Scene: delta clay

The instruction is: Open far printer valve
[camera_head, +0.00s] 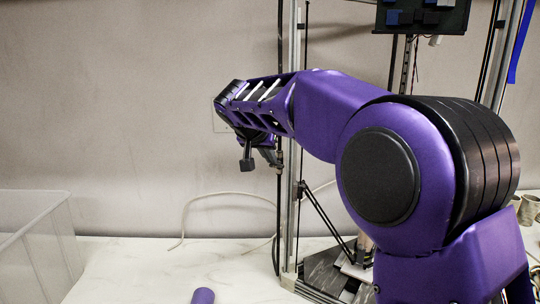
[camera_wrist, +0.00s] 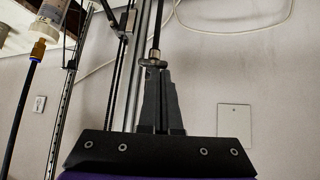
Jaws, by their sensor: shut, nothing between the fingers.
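The delta printer's frame (camera_head: 291,210) stands against the wall in the head view, with its posts partly behind my arm. A small metal fitting on a thin dark line, which looks like the far valve (camera_wrist: 152,62), is at my fingertips in the wrist view. Its handle position cannot be told. My gripper (camera_wrist: 156,72) is shut, with its grey fingers together just below the fitting; whether they touch it is unclear. In the head view my gripper (camera_head: 270,157) hangs beside the left post, small and partly hidden by the wrist.
A clear plastic bin (camera_head: 38,245) stands at the left of the white table (camera_head: 130,270). A purple cylinder (camera_head: 203,296) is at the front edge. A brass fitting (camera_wrist: 37,48) under a white cylinder shows in the wrist view. A pale cable (camera_head: 215,197) runs along the wall.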

